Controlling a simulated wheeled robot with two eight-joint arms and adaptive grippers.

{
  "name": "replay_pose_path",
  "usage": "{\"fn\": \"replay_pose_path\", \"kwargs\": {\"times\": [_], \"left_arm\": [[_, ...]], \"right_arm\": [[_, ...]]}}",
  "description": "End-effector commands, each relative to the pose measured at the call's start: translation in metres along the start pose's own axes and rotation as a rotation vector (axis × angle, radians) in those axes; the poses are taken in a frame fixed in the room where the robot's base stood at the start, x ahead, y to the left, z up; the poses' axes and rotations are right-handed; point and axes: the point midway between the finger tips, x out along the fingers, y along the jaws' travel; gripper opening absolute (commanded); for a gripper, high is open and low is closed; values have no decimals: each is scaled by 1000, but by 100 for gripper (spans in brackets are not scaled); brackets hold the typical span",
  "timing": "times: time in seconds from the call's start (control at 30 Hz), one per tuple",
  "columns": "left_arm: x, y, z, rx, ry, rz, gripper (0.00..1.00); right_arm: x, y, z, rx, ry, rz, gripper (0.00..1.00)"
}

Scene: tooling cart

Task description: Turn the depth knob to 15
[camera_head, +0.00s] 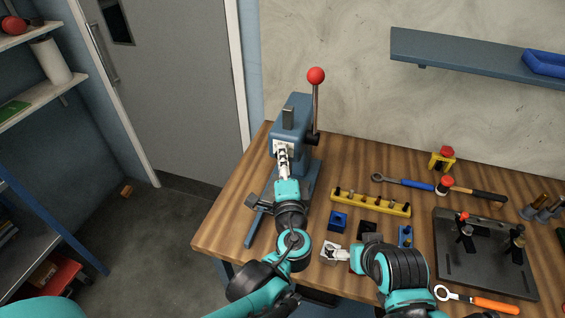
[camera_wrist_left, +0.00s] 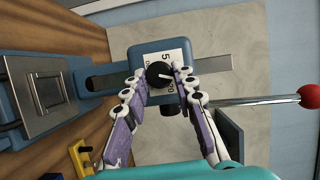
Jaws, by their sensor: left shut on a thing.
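The depth knob (camera_wrist_left: 158,75) is black with a white pointer line, on a white dial plate (camera_wrist_left: 149,57) on the blue press (camera_head: 290,118). In the left wrist view the pointer line points right, between a printed "5" and other digits partly hidden by a finger. My left gripper (camera_wrist_left: 157,80) is shut on the knob, one finger on each side; in the head view it (camera_head: 282,158) covers the knob and part of the plate. My right gripper (camera_head: 338,254) is low over the bench front; its fingers are too small to read.
The press has a red-balled lever (camera_head: 316,76) at its right. A yellow rack (camera_head: 370,203), a blue block (camera_head: 338,221), a wrench (camera_head: 400,182) and a dark fixture plate (camera_head: 475,265) lie on the wooden bench (camera_head: 237,195). A wall shelf (camera_head: 460,57) hangs behind.

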Motion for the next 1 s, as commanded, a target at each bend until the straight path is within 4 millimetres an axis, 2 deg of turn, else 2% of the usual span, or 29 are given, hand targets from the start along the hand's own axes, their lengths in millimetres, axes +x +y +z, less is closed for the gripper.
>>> {"fn": "replay_pose_path", "kwargs": {"times": [0.6, 0.63, 0.7, 1.0], "left_arm": [[0, 1, 0, 35, 0, -14, 0], [0, 1, 0, 35, 0, -14, 34], [0, 1, 0, 35, 0, -14, 47], [-1, 1, 0, 35, 1, -14, 47]], "right_arm": [[3, 0, 2, 0, 0, 0, 100], [3, 0, 2, 0, 0, 0, 100], [3, 0, 2, 0, 0, 0, 100], [2, 0, 2, 0, 0, 0, 100]]}}
